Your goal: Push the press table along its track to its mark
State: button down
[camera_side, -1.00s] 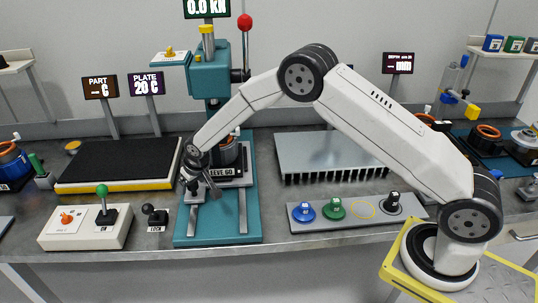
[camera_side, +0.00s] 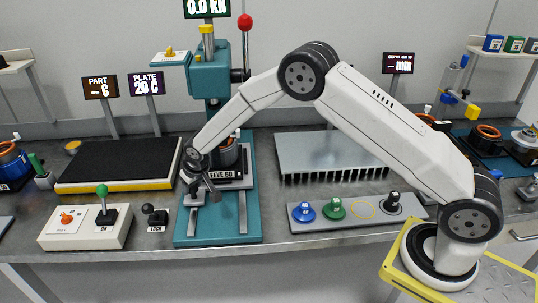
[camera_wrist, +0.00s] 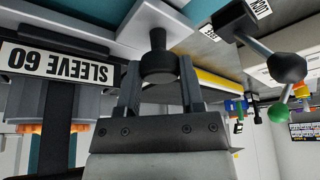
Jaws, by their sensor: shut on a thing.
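The press table (camera_side: 239,183) sits on the rails (camera_side: 242,212) of the teal press base (camera_side: 218,238), bearing a metal cylinder (camera_side: 229,154) and a "SLEEVE 60" label, which also shows in the wrist view (camera_wrist: 60,63). My gripper (camera_side: 211,195) is at the table's front. In the wrist view, my gripper (camera_wrist: 160,80) is shut on a dark knob (camera_wrist: 158,57) that joins a pale plate (camera_wrist: 140,18). My wrist hides part of the table and cylinder in the side view. I cannot make out the track's mark.
The press head (camera_side: 209,75) stands above the track. Left are a lock lever (camera_side: 154,215), a switch box (camera_side: 85,228) and a black-topped plate (camera_side: 120,160). Right are a finned block (camera_side: 330,152) and a tray with coloured knobs (camera_side: 360,213). The front rails are bare.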

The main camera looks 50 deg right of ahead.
jog(key=s+a, duration=1.5)
jog(key=shift+s+a, duration=0.1)
jog(key=shift+s, duration=0.05)
jog(key=shift+c, duration=1.5)
grip_release()
jog(key=shift+o, duration=0.5)
jog(key=shift+r, duration=0.2)
jog(key=v, duration=0.7)
jog(key=shift+r, duration=0.25)
jog(key=shift+s, duration=0.1)
jog(key=s+d+r, duration=0.1)
jog(key=s+d, duration=0.3)
jog(key=d, duration=0.4)
jog(key=s+d+r+g, duration=0.1)
jog(key=s+d, duration=0.4)
jog(key=d, duration=0.3)
jog(key=s+d+r+g, duration=0.1)
jog(key=s+d, duration=0.3)
jog(key=d, duration=0.4)
jog(key=shift+s+d+r, duration=0.3)
jog(key=shift+r, duration=0.2)
